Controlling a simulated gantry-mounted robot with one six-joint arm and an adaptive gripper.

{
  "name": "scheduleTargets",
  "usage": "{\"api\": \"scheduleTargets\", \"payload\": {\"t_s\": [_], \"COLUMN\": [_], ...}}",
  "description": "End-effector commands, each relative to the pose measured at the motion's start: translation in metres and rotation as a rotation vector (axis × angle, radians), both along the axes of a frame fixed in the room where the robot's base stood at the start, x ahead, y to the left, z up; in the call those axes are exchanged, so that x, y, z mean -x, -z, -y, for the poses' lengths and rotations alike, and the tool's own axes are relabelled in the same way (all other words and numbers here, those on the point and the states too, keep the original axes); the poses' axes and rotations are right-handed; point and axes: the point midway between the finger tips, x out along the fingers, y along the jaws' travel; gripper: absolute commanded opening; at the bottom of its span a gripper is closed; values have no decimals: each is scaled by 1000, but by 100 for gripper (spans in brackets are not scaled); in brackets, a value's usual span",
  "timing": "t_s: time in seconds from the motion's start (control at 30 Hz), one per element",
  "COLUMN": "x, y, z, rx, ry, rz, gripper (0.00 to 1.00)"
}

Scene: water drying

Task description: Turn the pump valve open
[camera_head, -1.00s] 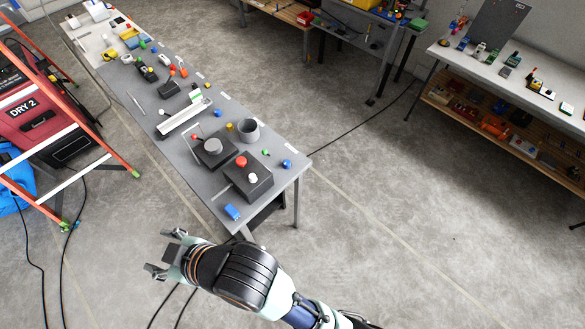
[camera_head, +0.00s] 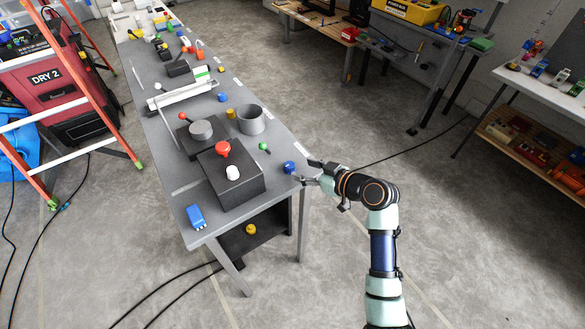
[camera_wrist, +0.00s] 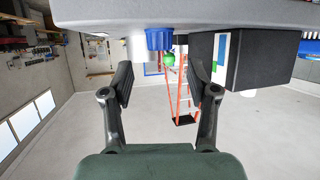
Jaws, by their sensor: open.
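My gripper (camera_head: 310,172) is open and empty at the near right edge of the grey table, just right of a blue ribbed knob (camera_head: 289,167). In the wrist view my two fingers (camera_wrist: 162,82) are spread apart, and the blue knob (camera_wrist: 158,39) shows ahead of the gap, apart from both fingers. A green knob (camera_head: 264,146) sits behind the blue one on the table. A black box (camera_head: 230,183) to the left carries a red knob (camera_head: 222,149) and a white knob (camera_head: 233,172). No label shows which of these is the pump valve.
An orange ladder (camera_head: 85,80) and a red DRY 2 machine (camera_head: 55,90) are at left.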

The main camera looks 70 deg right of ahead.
Motion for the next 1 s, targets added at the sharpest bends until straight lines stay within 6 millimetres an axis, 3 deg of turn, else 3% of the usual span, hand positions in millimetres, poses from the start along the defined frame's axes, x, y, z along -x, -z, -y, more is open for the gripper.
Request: {"api": "scheduleTargets", "payload": {"t_s": [0.33,0.67,1.0], "x": [-54,-60,-60], "y": [26,27,27], "z": [16,18,18], "rx": [0,-1,-1], "ry": [-2,0,0], "rz": [-2,-2,-2], "gripper": [59,59,6]}}
